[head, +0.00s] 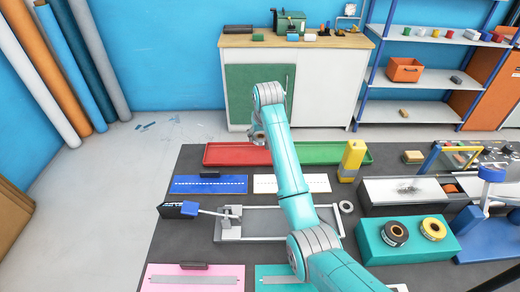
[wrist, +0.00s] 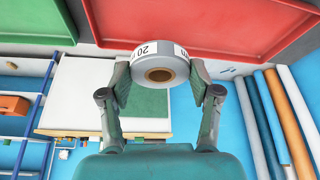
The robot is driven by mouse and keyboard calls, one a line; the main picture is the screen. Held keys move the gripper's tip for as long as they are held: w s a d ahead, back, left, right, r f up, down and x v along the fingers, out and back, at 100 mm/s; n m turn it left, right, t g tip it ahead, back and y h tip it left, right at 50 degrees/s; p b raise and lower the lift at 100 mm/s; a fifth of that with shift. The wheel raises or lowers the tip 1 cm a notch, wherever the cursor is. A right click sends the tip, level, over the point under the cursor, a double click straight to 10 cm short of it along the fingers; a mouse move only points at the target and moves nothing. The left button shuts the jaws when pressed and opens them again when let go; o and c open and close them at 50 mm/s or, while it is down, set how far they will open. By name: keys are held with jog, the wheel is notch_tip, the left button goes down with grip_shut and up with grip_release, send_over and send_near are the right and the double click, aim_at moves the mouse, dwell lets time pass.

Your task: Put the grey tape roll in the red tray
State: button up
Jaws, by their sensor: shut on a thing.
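The grey tape roll (wrist: 160,66), with a white label and a brown core, is between the two fingers of my gripper (wrist: 160,78) in the wrist view. The fingers are shut on its sides. The red tray (head: 222,154) lies empty at the back of the dark table in the head view. It also shows in the wrist view (wrist: 190,28), apart from the roll. In the head view my gripper (head: 258,137) is by the red tray's right part, and my arm partly hides it; the held roll is hard to make out there.
A green tray (head: 340,152) adjoins the red one on the right. A yellow bottle-like object (head: 351,160) stands beside it. A pale ring (head: 346,207) lies on the table. Black (head: 394,234) and yellow (head: 433,228) rolls sit on a teal block. Blue and white boards lie in front of the trays.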

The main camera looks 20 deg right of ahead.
aim_at(260, 154)
jog(key=shift+f, duration=3.55)
jog(key=shift+a+f, duration=0.1)
jog(key=o, duration=1.2)
jog(key=shift+c, duration=0.2)
jog(key=v, duration=1.1)
jog(key=shift+s+r, duration=0.1)
jog(key=shift+r, duration=0.15)
jog(key=shift+s+r, duration=0.15)
jog(key=shift+r, duration=0.15)
